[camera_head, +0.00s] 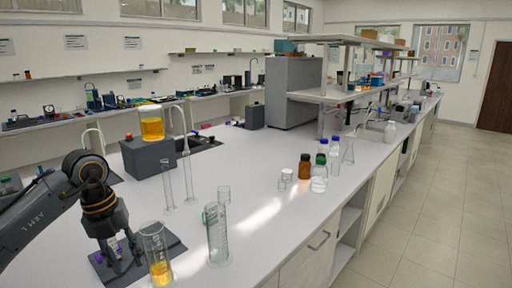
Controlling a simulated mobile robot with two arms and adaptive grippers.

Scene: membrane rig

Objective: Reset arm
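My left arm comes in from the left edge and bends down at an orange-banded wrist. My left gripper (120,257) points down over a dark flat base (165,248) at the near left of the bench. Its fingers look apart, with small purple and white parts showing behind and between them. Whether they touch anything there is hard to tell. My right gripper is not in view.
A glass cylinder with amber liquid (160,272) stands just right of the gripper, beside a clear graduated cylinder (217,235). Thin tubes (168,185) stand farther back. A grey box (148,158) carries a yellow-filled beaker (152,126).

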